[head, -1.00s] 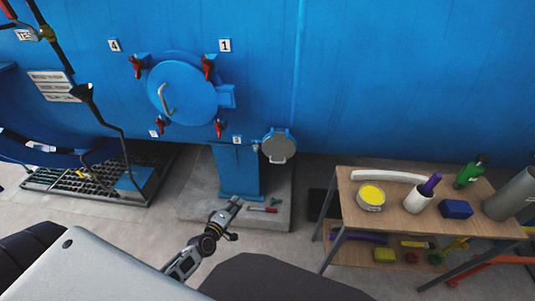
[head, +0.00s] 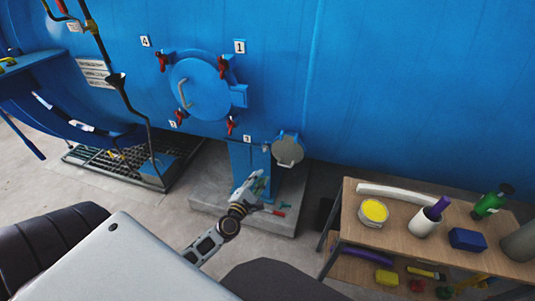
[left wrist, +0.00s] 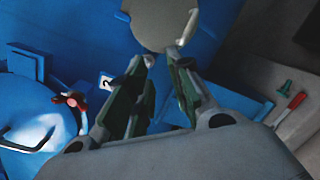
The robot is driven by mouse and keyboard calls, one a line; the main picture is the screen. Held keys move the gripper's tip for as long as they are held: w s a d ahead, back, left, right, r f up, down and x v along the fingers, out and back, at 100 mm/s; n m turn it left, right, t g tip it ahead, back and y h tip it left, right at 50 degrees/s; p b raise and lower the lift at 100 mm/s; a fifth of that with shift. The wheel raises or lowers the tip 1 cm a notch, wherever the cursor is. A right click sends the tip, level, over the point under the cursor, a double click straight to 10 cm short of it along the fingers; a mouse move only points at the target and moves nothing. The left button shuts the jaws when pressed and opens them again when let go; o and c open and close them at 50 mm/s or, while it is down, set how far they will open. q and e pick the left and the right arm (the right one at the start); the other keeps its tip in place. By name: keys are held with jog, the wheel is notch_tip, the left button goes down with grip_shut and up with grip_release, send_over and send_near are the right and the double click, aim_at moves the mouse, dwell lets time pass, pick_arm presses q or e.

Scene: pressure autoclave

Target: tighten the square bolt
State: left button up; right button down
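My left gripper (head: 250,184) is in front of the blue pedestal (head: 240,165), below the large round door. In the left wrist view its two fingers (left wrist: 165,64) are apart with nothing visible between them. Their tips point toward the lower edge of the small grey round cover (left wrist: 160,22), which also shows in the head view (head: 287,150). I cannot tell whether the tips touch it. I cannot make out the square bolt clearly in either view. My right gripper is not in view.
The blue round door (head: 199,87) has several red clamps around it. A red-handled tool (head: 271,210) lies on the concrete plinth (head: 222,204). A wooden table (head: 395,229) with a yellow-topped tin (head: 374,211) and other items stands at right. Grating (head: 105,166) lies at left.

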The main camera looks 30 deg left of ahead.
pick_arm(q)
jog(key=shift+s+a+r+n+y, duration=0.15)
jog(key=shift+a+n+y, duration=0.3)
jog(key=shift+n, duration=1.3)
jog(key=shift+a+r+n+y, duration=0.2)
jog(key=shift+a+n+y, duration=0.15)
jog(key=shift+n, duration=1.45)
jog(key=shift+s+a+r+n+y, duration=0.15)
jog(key=shift+a+n+y, duration=0.3)
jog(key=shift+n, duration=1.3)
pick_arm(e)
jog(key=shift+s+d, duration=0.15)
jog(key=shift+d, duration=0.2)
pick_arm(q)
jog(key=shift+w, duration=0.3)
send_near(265, 149)
jog(key=shift+p+x, duration=0.5)
jog(key=shift+x, duration=3.65)
jog(key=shift+a+f, duration=0.1)
jog(key=shift+f, duration=0.05)
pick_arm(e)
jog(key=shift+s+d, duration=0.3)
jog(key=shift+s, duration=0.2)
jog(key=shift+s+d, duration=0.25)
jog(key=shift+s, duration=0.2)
